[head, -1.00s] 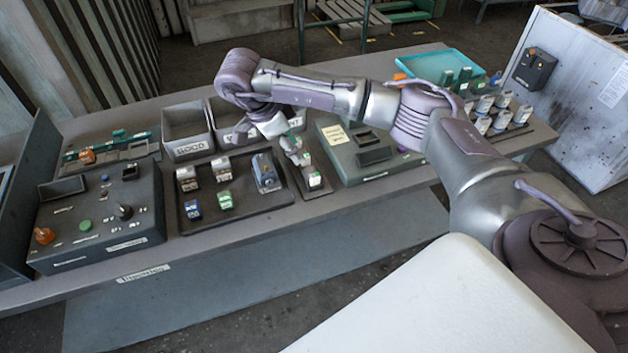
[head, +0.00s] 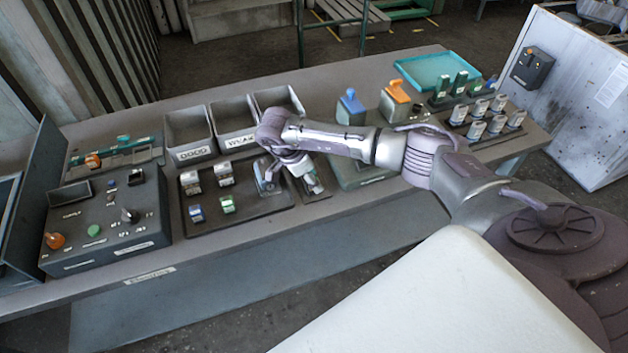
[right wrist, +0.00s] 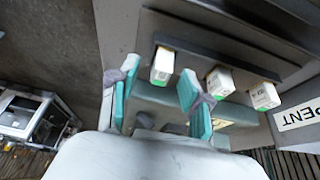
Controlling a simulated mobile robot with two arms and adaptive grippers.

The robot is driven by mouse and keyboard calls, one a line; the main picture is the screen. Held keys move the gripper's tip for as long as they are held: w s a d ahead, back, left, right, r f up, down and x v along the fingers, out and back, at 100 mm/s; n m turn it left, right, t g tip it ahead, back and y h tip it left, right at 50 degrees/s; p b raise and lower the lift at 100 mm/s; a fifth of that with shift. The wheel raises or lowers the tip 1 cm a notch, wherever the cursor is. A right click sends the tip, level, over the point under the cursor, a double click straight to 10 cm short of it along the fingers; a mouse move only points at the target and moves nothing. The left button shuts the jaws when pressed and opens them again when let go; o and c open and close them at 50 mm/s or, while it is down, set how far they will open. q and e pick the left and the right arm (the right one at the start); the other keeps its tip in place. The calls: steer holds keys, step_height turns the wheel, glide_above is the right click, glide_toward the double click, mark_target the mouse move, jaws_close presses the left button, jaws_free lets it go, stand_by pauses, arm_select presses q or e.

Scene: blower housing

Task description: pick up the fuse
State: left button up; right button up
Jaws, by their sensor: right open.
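White fuses with green ends sit in a narrow dark holder, seen end-on in the right wrist view. The nearest fuse (right wrist: 162,66) is beyond the gap between my fingertips. Two more, a middle fuse (right wrist: 220,81) and a right fuse (right wrist: 264,96), stand to its right. My right gripper (right wrist: 156,92) is open and empty, its teal-padded fingers apart. In the head view my right gripper (head: 291,170) is low over the narrow holder (head: 315,191), partly hiding it and its fuses. My left gripper is not in view.
A dark tray with small blocks, including a green block (head: 227,204), lies left of the holder. Labelled grey bins (head: 190,155) stand behind. A control box (head: 105,225) is at left.

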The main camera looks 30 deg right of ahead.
jaws_close()
steer(key=shift+r, duration=0.1)
